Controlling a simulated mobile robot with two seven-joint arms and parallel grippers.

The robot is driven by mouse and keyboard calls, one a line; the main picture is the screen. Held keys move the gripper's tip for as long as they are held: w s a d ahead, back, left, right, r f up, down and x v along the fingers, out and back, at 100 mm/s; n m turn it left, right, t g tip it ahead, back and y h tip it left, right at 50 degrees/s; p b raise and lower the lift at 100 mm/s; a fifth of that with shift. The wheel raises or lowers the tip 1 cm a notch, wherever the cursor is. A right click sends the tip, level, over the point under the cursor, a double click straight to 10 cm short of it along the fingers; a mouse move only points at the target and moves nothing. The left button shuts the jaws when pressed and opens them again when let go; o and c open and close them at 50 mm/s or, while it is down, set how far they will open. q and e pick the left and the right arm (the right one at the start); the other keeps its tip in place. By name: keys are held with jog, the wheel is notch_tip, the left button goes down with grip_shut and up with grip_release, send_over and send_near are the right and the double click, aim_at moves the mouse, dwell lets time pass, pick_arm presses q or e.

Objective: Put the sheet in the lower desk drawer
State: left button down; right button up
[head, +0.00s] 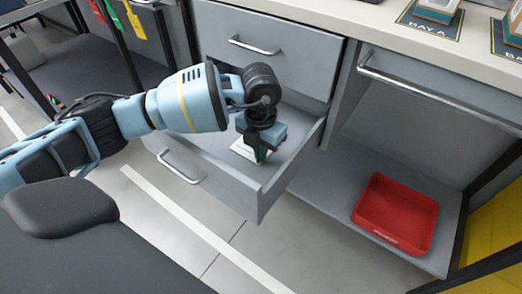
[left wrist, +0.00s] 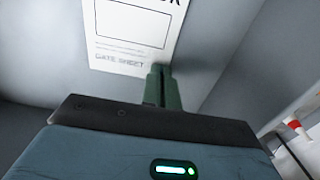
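The sheet (left wrist: 130,25) is white with a printed black-outlined box and the words "GATE SHEET". In the head view the sheet (head: 240,149) shows as a small white patch inside the open lower drawer (head: 238,188), partly hidden by my left gripper. My left gripper (head: 260,155) points down into this drawer. In the left wrist view its green fingers (left wrist: 158,74) are together at the lower right corner of the sheet and look shut on it. Whether the sheet rests on the drawer floor is hard to tell. My right gripper is not in view.
The upper drawer (head: 262,50) is closed just above my left gripper. A red tray (head: 397,214) sits on the low shelf at right. Grey floor with a white line lies in front.

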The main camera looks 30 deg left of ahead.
pick_arm(q)
jog(key=c, duration=2.1)
grip_release()
jog(key=shift+f, duration=0.1)
jog(key=o, duration=0.4)
notch_tip(320, 180, up, 12)
jog(key=shift+r+p, duration=0.2)
jog(key=shift+p, duration=1.05)
